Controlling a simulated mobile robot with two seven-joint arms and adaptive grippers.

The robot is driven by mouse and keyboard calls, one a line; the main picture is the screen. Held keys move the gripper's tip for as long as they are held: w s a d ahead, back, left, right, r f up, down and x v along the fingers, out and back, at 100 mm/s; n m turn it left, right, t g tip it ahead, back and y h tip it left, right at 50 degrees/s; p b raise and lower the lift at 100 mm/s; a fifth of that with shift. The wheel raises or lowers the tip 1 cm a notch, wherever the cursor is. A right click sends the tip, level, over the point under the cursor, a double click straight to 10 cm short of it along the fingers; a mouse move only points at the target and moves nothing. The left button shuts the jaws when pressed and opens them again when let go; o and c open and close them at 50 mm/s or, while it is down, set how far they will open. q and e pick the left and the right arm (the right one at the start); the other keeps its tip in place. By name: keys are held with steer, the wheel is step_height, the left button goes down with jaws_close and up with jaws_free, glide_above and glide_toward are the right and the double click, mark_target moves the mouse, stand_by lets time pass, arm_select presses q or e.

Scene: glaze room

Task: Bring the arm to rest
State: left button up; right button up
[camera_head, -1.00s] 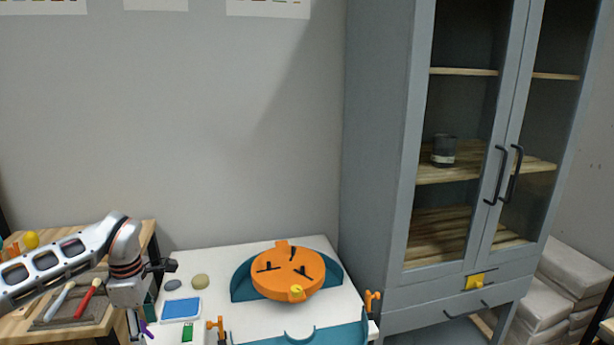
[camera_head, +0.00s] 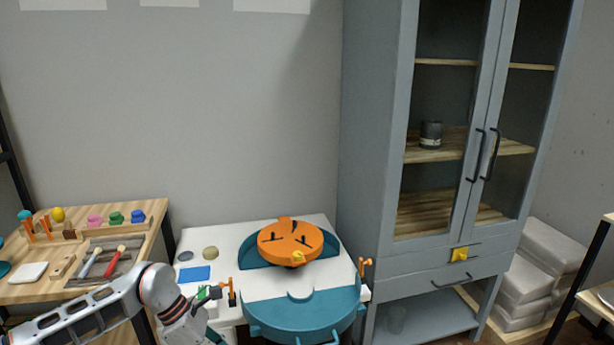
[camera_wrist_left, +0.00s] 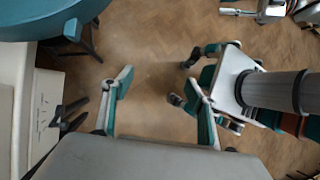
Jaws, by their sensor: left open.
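My left arm (camera_head: 95,322) comes in low from the left in the head view and bends down in front of the white table. Its gripper is at the bottom edge there, mostly out of the picture. In the left wrist view my left gripper (camera_wrist_left: 160,100) has its two grey and teal fingers spread apart. Nothing is between them but the wooden floor (camera_wrist_left: 150,60) further below. My right gripper cannot be made out in either view.
The white table (camera_head: 210,235) bears an orange disc (camera_head: 285,240) and a teal basin (camera_head: 300,318). A wooden bench (camera_head: 150,213) with tools stands left. A grey cabinet (camera_head: 375,150) stands right. In the left wrist view, the teal basin (camera_wrist_left: 35,22) is at upper left.

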arm_select(q)
steer(key=s+d+r+n+t+h, duration=0.1)
steer(key=s+d+r+n+h, duration=0.1)
steer(key=s+d+n+h, duration=0.3)
steer(key=d+r+n+t+h, duration=0.1)
steer(key=d+r+h, duration=0.1)
steer(key=d, duration=0.6)
steer(key=s+d+r+n+t+h, duration=0.1)
steer(key=s+d+r+n+h, duration=0.1)
steer(key=s+d+n+h, duration=0.3)
steer(key=w+a+f+n+t+y, duration=0.25)
steer(key=a+n+t+y, duration=0.35)
steer(key=n, duration=0.6)
steer(key=w+a+f+n+t+y, duration=0.2)
steer(key=a+f+n+t+y, duration=0.15)
steer(key=n+t, duration=0.65)
steer(key=s+a+f+n+g+y, duration=0.3)
steer(key=s+a+f+n, duration=0.2)
steer(key=s+f+n, duration=0.2)
steer(key=s+a+f+n+g+y, duration=0.3)
steer(key=s+a+f+n, duration=0.3)
steer(key=f, duration=0.3)
steer(key=shift+s+f+n+g, duration=0.25)
steer(key=shift+s+n+g, duration=0.25)
steer(key=shift+g, duration=0.1)
arm_select(e)
steer(key=shift+s+f, duration=0.3)
steer(key=shift+s, duration=0.15)
steer(key=shift+f, duration=0.1)
